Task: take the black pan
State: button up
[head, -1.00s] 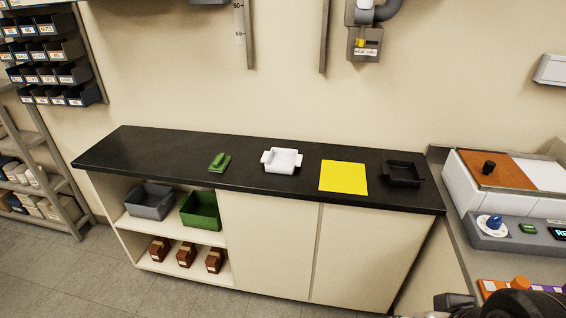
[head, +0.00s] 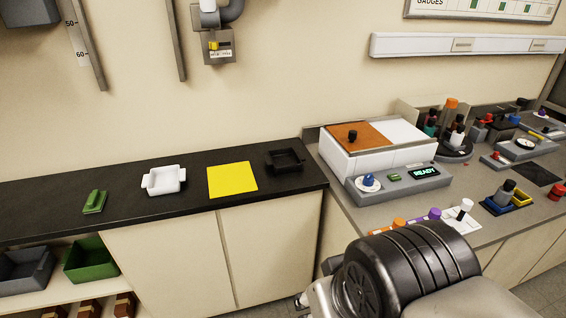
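The black pan (head: 285,167) is a small dark square dish with a raised rim. It sits upright near the right end of the black countertop (head: 120,213), just right of a flat yellow square (head: 232,180). The pan looks empty, though its dark inside is hard to make out. My arm shows large at the bottom right, in front of the bench and well apart from the pan. My gripper's fingers are not in view.
A white two-handled dish (head: 164,180) and a green block-like item (head: 94,202) stand left of the yellow square. Right of the pan is a white machine (head: 370,160) with an orange panel and a READY display. Bottles and tools crowd the right bench.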

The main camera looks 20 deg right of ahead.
aim_at(284, 160)
jog(key=i, duration=1.8)
jog(key=l+z, duration=0.05)
jog(key=l, duration=0.05)
